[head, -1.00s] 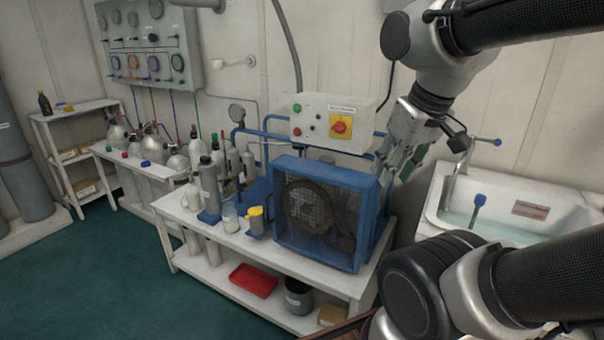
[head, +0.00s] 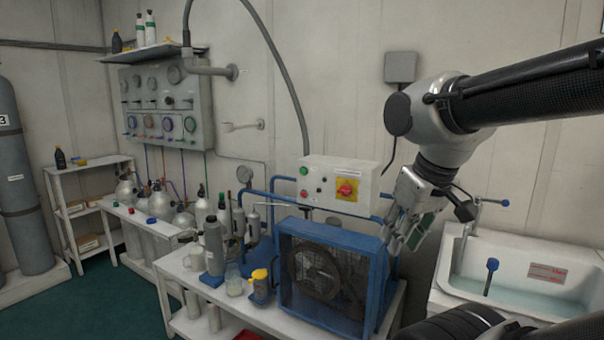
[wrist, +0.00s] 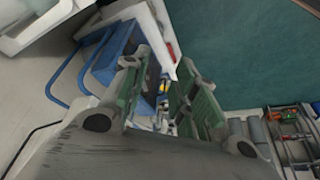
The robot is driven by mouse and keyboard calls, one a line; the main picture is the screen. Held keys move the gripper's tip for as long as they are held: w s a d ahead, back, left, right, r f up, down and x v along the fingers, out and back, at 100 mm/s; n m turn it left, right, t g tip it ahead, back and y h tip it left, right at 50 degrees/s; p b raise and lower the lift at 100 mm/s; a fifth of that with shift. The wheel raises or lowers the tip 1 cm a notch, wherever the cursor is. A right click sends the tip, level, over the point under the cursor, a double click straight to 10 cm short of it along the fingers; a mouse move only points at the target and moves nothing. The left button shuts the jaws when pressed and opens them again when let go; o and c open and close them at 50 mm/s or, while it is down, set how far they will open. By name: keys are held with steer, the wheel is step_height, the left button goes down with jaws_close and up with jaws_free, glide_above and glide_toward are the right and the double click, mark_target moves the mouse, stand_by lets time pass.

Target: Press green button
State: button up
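The green button (head: 304,171) sits at the upper left of a white control box (head: 330,187) above the blue compressor, in the head view. A red button (head: 304,194) is below it, and a red rotary switch on a yellow plate (head: 346,189) is at the right of the box. My gripper (head: 390,243) hangs to the right of the box, pointing down beside the compressor's right side. In the wrist view my gripper (wrist: 172,80) shows its two green-sided fingers apart with nothing held between them. I cannot make out the green button in the wrist view.
The blue compressor (head: 325,275) with a fan grille stands on a white bench. Bottles and cylinders crowd its left. A sink (head: 520,268) with a tap is at the right. A gauge panel (head: 165,105) hangs on the wall at left. Blue pipes run behind the compressor.

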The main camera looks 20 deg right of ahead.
jaws_close()
stand_by(1.1)
